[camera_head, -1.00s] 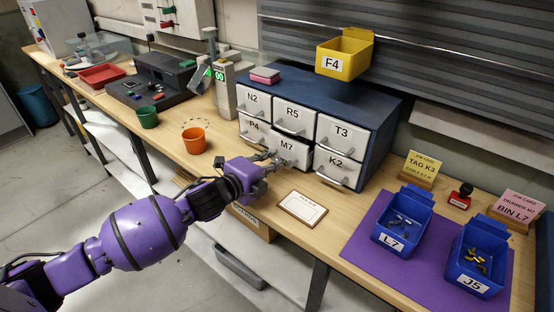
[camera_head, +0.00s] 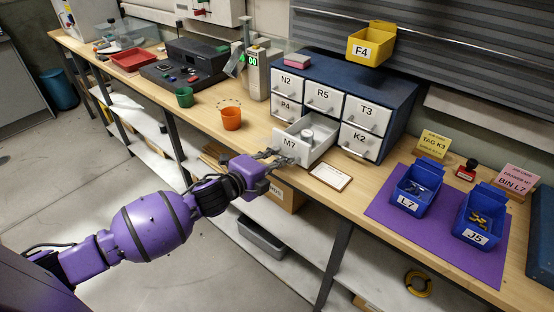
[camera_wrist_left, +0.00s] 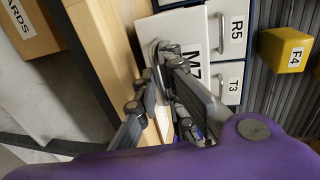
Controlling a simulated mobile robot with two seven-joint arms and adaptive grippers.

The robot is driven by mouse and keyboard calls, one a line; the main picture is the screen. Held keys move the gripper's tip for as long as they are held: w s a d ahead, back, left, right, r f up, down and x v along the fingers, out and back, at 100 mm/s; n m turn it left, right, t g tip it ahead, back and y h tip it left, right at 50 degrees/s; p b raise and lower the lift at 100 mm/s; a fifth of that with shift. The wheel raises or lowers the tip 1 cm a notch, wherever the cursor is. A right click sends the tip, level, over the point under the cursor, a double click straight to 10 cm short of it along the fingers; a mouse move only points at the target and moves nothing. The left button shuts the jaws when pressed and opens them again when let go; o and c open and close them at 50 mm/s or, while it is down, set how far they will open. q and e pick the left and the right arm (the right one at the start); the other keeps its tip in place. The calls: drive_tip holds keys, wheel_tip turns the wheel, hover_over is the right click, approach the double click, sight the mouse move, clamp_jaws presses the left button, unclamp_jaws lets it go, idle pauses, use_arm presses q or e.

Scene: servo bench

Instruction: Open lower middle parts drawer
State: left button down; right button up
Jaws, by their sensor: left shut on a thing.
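The lower middle drawer, labelled M7 (camera_head: 290,145), is pulled well out of the blue parts cabinet (camera_head: 398,108). A grey cylindrical item (camera_head: 307,136) stands inside it. My left gripper (camera_head: 275,158) is at the drawer's front, shut on its handle. In the left wrist view the gripper fingers (camera_wrist_left: 160,75) close around the handle beside the M7 label, and the drawer front (camera_wrist_left: 182,45) fills the middle. The handle is mostly hidden by the fingers. My right gripper is in neither view.
Drawers P4 (camera_head: 285,106) and K2 (camera_head: 360,142) flank M7 and are shut. An orange cup (camera_head: 231,119) stands left of the open drawer. A framed card (camera_head: 330,177) lies close on its right. Blue bins L7 (camera_head: 416,190) and J5 (camera_head: 479,222) stand farther right.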

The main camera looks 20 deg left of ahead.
use_arm(q)
drive_tip(key=shift+f, duration=0.4)
drive_tip(key=c, duration=2)
unclamp_jaws()
drive_tip(key=shift+o, duration=0.3)
drive_tip(key=shift+r, duration=0.1)
drive_tip(key=v, duration=1.2)
